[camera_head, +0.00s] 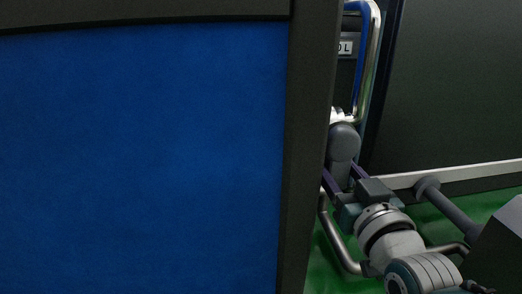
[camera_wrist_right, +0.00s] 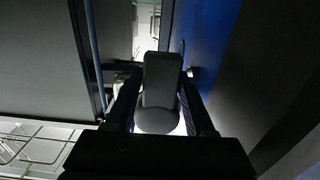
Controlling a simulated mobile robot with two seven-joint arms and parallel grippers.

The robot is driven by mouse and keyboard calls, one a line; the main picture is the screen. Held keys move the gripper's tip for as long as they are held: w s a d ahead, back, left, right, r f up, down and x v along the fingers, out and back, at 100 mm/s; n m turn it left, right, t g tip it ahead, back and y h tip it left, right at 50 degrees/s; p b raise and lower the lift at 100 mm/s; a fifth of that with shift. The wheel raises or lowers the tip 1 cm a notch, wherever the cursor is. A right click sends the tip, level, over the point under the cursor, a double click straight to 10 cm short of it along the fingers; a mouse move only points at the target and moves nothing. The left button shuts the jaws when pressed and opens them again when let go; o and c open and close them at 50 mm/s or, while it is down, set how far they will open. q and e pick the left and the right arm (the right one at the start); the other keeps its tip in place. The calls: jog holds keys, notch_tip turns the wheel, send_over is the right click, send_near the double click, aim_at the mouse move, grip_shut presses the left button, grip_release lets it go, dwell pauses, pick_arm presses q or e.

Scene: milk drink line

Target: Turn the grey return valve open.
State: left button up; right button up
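The grey valve handle (camera_head: 343,142) shows in the head view in the narrow gap right of the large blue panel. It has a rounded grey head, with white parts just behind its top. My right gripper (camera_head: 345,178) reaches up to it from below, its two fingers pointing at it. In the right wrist view the grey handle (camera_wrist_right: 161,80) stands upright between the fingertips of my right gripper (camera_wrist_right: 160,85). The fingers are apart, one on each side, with narrow gaps seeming to show; contact cannot be told. My left gripper is not in view.
A blue panel (camera_head: 145,150) with a dark frame (camera_head: 312,140) fills the left of the head view, close to my right arm. A bent metal rail (camera_head: 373,50) stands above the handle. A dark cabinet (camera_head: 450,80) is at right, above green floor (camera_head: 335,275).

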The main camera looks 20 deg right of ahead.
grip_shut()
dwell(1.0)
